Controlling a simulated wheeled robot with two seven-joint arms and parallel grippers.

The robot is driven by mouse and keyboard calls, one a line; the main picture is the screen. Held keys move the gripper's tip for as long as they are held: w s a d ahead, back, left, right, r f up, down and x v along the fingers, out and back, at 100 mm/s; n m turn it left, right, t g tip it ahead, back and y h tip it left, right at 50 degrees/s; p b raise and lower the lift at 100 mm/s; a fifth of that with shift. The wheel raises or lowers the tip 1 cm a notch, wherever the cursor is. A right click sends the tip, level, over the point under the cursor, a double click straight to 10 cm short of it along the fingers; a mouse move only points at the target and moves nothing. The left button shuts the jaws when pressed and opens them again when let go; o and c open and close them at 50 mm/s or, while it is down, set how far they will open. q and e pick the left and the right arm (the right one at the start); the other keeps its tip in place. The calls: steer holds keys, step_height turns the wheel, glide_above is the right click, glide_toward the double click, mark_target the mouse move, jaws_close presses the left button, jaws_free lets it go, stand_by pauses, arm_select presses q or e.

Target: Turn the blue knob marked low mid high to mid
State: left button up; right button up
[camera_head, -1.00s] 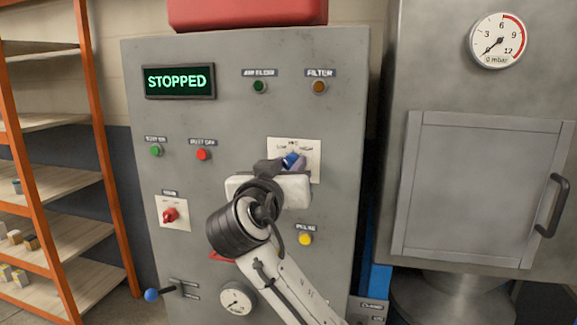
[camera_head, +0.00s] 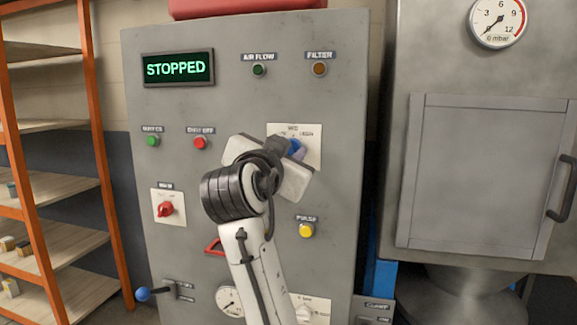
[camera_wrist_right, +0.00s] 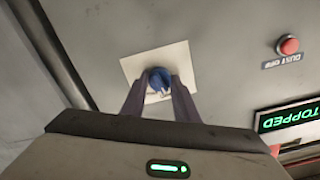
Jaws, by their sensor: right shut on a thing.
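The blue knob (camera_head: 294,147) sits on a white plate (camera_head: 313,160) at the right of the grey control panel. The plate's labels sit above the knob and are partly hidden by my gripper and too small to read surely. My right gripper (camera_head: 287,149) is shut on the knob, its body tilted, hiding the knob's lower left side. In the right wrist view the two fingers (camera_wrist_right: 160,92) hold the blue knob (camera_wrist_right: 159,80) from both sides against its plate. Which mark the knob points to cannot be told. My left gripper is not in view.
The panel also carries a red main switch (camera_head: 165,209), a yellow button (camera_head: 306,230), green and red buttons, and a display (camera_head: 178,68) reading STOPPED. A blue-tipped lever (camera_head: 143,294) sticks out at lower left. A grey cabinet (camera_head: 485,180) stands at right, orange shelving at left.

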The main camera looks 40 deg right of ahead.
mark_target(293, 96)
steer(key=shift+f+m+b, duration=0.1)
steer(key=shift+m+b, duration=0.85)
steer(key=shift+m, duration=0.45)
steer(key=o, duration=1.1)
steer(key=shift+c, duration=0.2)
step_height(293, 96, up, 10)
steer(key=shift+r+p, duration=0.1)
steer(key=shift+p, duration=0.2)
